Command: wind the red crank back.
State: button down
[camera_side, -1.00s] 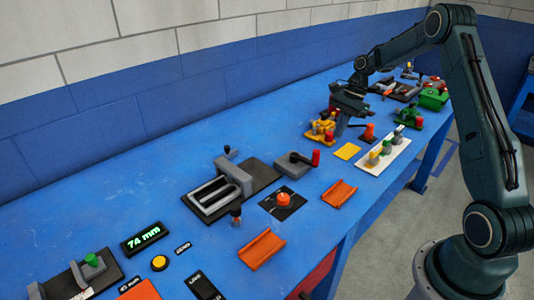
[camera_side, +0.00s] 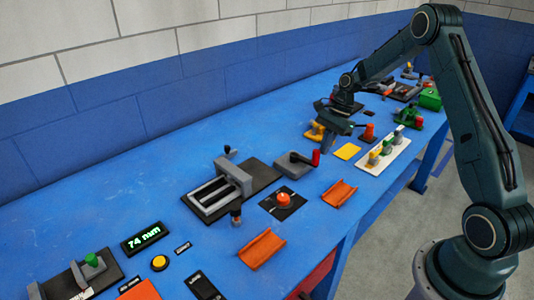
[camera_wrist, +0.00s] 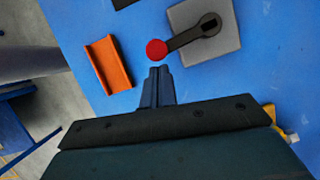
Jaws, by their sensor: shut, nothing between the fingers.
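The red crank knob (camera_side: 316,157) stands at the end of a dark crank arm (camera_side: 300,158) on a grey block (camera_side: 291,166), in the middle of the bench. In the wrist view the red knob (camera_wrist: 157,50) is just beyond my fingertips, and the dark arm runs from it up and right to its pivot on the grey block (camera_wrist: 222,38). My gripper (camera_side: 326,148) is shut and empty, above the bench behind and slightly right of the knob. In the wrist view its closed fingers (camera_wrist: 158,72) point at the knob, apparently without holding it.
An orange channel piece (camera_side: 339,194) lies in front of the crank. A grey vise-like fixture (camera_side: 220,190) stands to its left. A yellow pad (camera_side: 347,152) and a white strip with coloured knobs (camera_side: 384,155) lie right. An orange knob on a black plate (camera_side: 283,198) is nearby.

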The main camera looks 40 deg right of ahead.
jog(key=shift+a, duration=0.1)
jog(key=shift+s+a+m+t, duration=0.2)
jog(key=shift+a+m+t, duration=0.1)
jog(key=shift+a+m, duration=0.65)
jog(key=shift+a, duration=0.2)
jog(key=shift+d, duration=0.1)
jog(key=s+d+r, duration=0.2)
jog(key=d+r, duration=0.6)
jog(key=r, duration=0.1)
jog(key=shift+d+r, duration=0.15)
jog(key=shift+r, duration=0.05)
